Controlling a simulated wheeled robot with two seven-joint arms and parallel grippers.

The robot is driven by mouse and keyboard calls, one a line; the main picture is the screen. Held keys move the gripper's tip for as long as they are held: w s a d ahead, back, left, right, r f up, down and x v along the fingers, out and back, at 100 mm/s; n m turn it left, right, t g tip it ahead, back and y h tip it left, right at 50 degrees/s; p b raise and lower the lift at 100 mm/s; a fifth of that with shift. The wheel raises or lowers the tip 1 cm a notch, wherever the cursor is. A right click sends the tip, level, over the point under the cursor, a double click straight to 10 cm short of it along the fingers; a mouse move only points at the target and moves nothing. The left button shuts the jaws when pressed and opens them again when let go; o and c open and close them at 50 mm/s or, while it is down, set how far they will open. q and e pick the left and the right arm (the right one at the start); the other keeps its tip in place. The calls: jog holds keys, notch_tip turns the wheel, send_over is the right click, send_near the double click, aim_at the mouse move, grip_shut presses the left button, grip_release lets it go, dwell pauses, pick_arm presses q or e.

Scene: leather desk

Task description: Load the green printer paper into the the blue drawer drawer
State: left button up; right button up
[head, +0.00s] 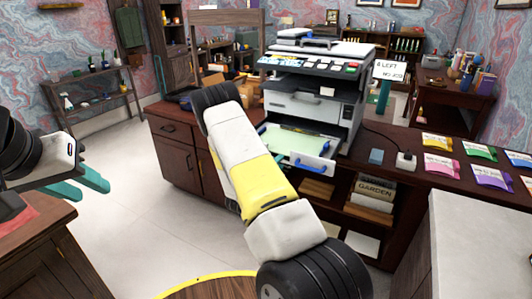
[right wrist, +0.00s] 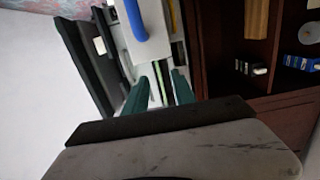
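The printer (head: 300,103) stands on the dark desk with its white drawer (head: 318,165) pulled out. The drawer has blue handle parts (head: 311,162); a blue handle also shows in the right wrist view (right wrist: 136,20). Pale green paper (head: 300,142) lies in the drawer in the head view. My right gripper is hidden behind its own arm in the head view. In the right wrist view my right gripper (right wrist: 160,82) has its teal fingers apart, with a thin green strip between or beyond them; I see no grip on it. My left gripper (head: 95,182) is open and empty at the left, away from the printer.
Several coloured packets (head: 439,143) lie further right. Shelves with books (head: 374,194) are under the desk. The floor (head: 130,200) between the left table and the desk is clear.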

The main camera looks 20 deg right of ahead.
jog(key=v, duration=0.2)
jog(key=shift+s+a+r, duration=0.2)
jog(key=shift+a, duration=0.05)
jog(key=s+d+r+m+g+h, duration=0.2)
jog(key=s+d+r+m+g, duration=0.25)
jog(key=s+r+g, duration=0.35)
jog(key=s+a+r+m+g+y, duration=0.2)
jog(key=s+r+m+g+y, duration=0.25)
jog(key=s+r, duration=0.4)
jog(key=s+a+r+n+t+y, duration=0.1)
jog(key=s+a+r+t+y, duration=0.3)
jog(key=a, duration=0.7)
jog(key=s+a+r+n+t+y, duration=0.1)
jog(key=s+a+r+t+y, duration=0.2)
jog(key=s+a+r+y, duration=0.4)
jog(key=s+a+y, duration=0.3)
jog(key=a, duration=0.1)
jog(key=shift+a+r+t, duration=0.25)
jog(key=shift+r+t, duration=0.1)
